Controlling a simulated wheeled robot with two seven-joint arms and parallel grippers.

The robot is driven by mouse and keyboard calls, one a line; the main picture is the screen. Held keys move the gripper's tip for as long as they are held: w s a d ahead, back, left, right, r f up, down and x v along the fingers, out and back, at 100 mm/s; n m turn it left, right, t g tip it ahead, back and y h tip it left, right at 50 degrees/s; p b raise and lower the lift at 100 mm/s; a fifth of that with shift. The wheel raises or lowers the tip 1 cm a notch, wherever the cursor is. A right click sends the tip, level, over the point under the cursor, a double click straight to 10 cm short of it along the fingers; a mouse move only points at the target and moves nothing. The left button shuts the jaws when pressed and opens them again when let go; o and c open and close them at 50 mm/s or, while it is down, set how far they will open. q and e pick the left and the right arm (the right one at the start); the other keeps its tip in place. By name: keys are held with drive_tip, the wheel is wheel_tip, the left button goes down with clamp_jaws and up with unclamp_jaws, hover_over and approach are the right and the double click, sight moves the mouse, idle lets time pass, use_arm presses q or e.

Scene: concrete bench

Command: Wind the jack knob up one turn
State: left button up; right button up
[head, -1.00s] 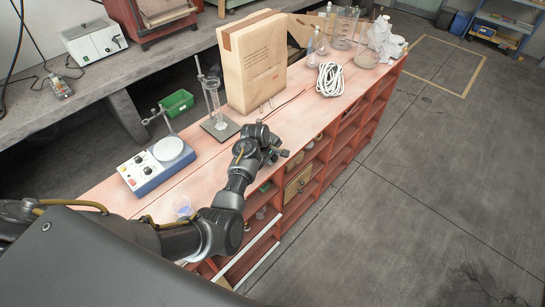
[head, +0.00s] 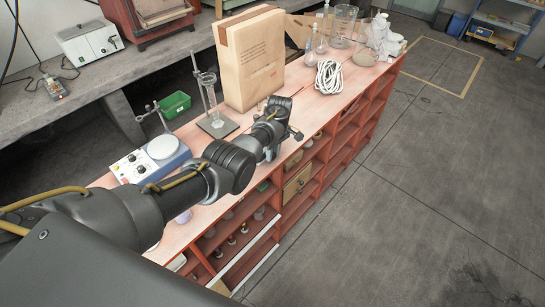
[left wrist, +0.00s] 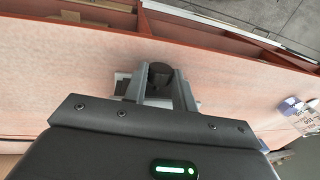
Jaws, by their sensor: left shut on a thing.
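My left gripper (head: 268,153) is over the front part of the pink bench top, before the large paper bag. The left wrist view shows its two grey fingers (left wrist: 161,90) on either side of a dark knob (left wrist: 160,72), and it is shut on this knob. Pale grey bits beside the fingers may belong to the jack; the rest of the jack is hidden behind my gripper and wrist. My right gripper is in neither view.
Behind the gripper stand a tall paper bag (head: 250,62) and a ring stand (head: 208,95). A hotplate stirrer (head: 150,160) is at the left. A white cable coil (head: 329,77) and glassware stand farther along. The bench edge and open red shelves lie in front.

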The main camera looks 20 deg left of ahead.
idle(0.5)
use_arm(q)
drive_tip(key=o, duration=0.7)
drive_tip(key=shift+w+r, duration=0.1)
drive_tip(key=shift+r, duration=0.2)
drive_tip(key=r, duration=0.3)
drive_tip(key=w+r+b, duration=0.1)
drive_tip(key=r, duration=0.6)
drive_tip(key=shift+w+d+b, duration=0.3)
drive_tip(key=shift+w+d, duration=0.05)
drive_tip(key=shift+d, duration=0.05)
